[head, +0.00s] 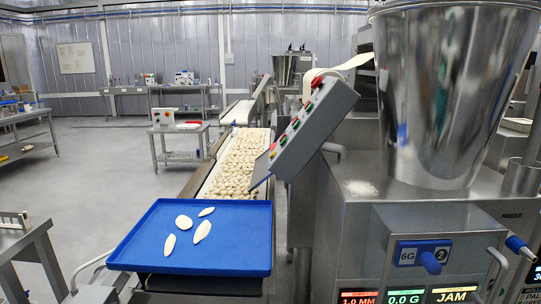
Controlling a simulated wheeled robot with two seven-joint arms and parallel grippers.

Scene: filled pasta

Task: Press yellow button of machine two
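A steel machine (365,215) with a large funnel-shaped hopper (445,90) fills the right side of the head view. Lit displays below the plate read "1.0 MM", "0.0 G" and "JAM" (455,295); the last is yellow. Neither of my grippers is in view.
A conveyor (262,133) full of small pasta pieces runs back from a blue tray (158,230) holding several pale flat pieces. Steel tables stand at the left (32,240) and farther back (178,128). Grey floor (105,165) lies open left of the conveyor.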

